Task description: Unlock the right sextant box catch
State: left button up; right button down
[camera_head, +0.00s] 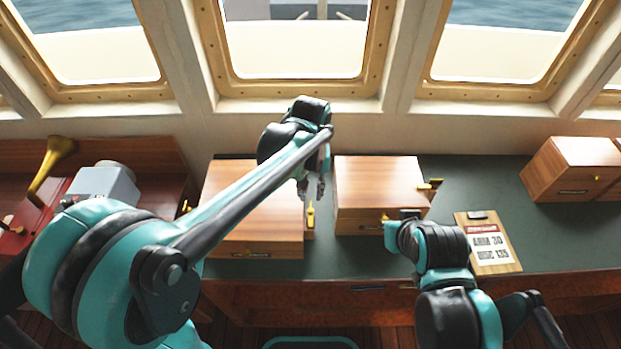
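A wooden box (250,235) stands on the green desk top, left of centre, partly hidden by my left arm. It has a brass catch (310,215) at its right side and brass at its left edge. A second wooden box (378,182) stands close to its right, with brass fittings at its front and right side. No readable label tells me which is the sextant box. My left gripper (312,188) points down just above the first box's right catch; contact and finger opening are unclear. My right gripper (392,234) is in front of the second box, its fingers not distinguishable.
A third wooden box (572,168) stands at the far right. A clipboard (488,242) with a printed sheet lies on the green desk top (465,180). A grey device (103,184) and a brass horn (52,165) are at the left. Windows rise behind the desk.

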pick_arm(q)
notch_tip(320, 180, up, 6)
jog(key=shift+r, duration=0.15)
dwell(0.6)
